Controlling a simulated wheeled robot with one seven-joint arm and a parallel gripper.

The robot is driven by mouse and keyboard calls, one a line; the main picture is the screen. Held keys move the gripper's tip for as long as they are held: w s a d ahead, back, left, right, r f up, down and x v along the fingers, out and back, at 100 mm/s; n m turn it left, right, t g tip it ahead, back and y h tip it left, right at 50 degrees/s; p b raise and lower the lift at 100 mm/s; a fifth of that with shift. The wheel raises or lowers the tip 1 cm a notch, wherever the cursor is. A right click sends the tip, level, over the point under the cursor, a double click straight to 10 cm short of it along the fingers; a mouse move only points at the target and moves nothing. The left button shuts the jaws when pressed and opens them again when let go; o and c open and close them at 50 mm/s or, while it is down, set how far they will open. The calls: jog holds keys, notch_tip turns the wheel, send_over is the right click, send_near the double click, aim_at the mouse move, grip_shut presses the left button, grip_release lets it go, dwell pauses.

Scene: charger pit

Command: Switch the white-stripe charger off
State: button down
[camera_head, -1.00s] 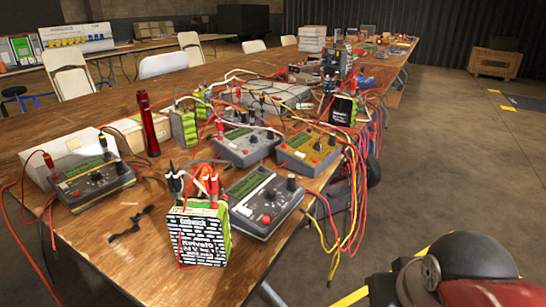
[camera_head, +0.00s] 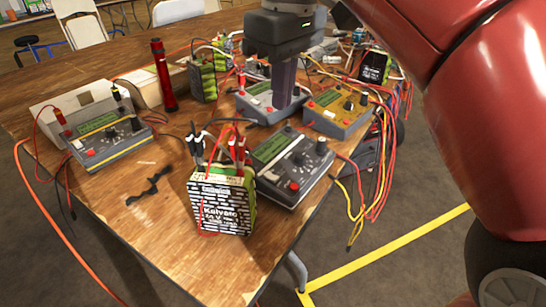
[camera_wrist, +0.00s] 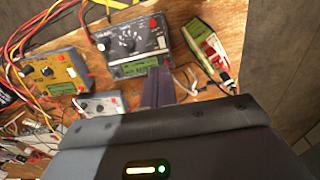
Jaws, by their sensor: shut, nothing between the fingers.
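Several chargers with red buttons and dark knobs stand on the wooden table. They are a dark grey one at the front (camera_head: 292,163), a grey one at the left (camera_head: 107,137), a light grey one behind (camera_head: 258,101) and an orange one (camera_head: 338,112). My gripper (camera_head: 286,104) is shut and empty, pointing down, and hides part of the light grey charger; contact cannot be told. In the wrist view my gripper (camera_wrist: 158,72) overlaps the near edge of the dark grey charger (camera_wrist: 136,48).
A battery in brick-patterned wrap (camera_head: 222,206) with red and black clips stands in front of the dark grey charger. A red flashlight (camera_head: 163,80) stands upright at the left. Red and yellow cables hang over the table's right edge. Bare wood (camera_head: 130,225) lies at the front left.

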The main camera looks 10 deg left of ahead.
aim_at(275, 177)
jog(key=shift+a+r, duration=0.1)
jog(key=shift+a, duration=0.05)
jog(key=f, duration=0.4)
jog(key=f+b, duration=0.1)
jog(key=f, duration=0.4)
jog(key=f+b, duration=0.1)
jog(key=f, duration=0.4)
jog(key=shift+w+a, duration=0.15)
jog(key=shift+a, duration=0.2)
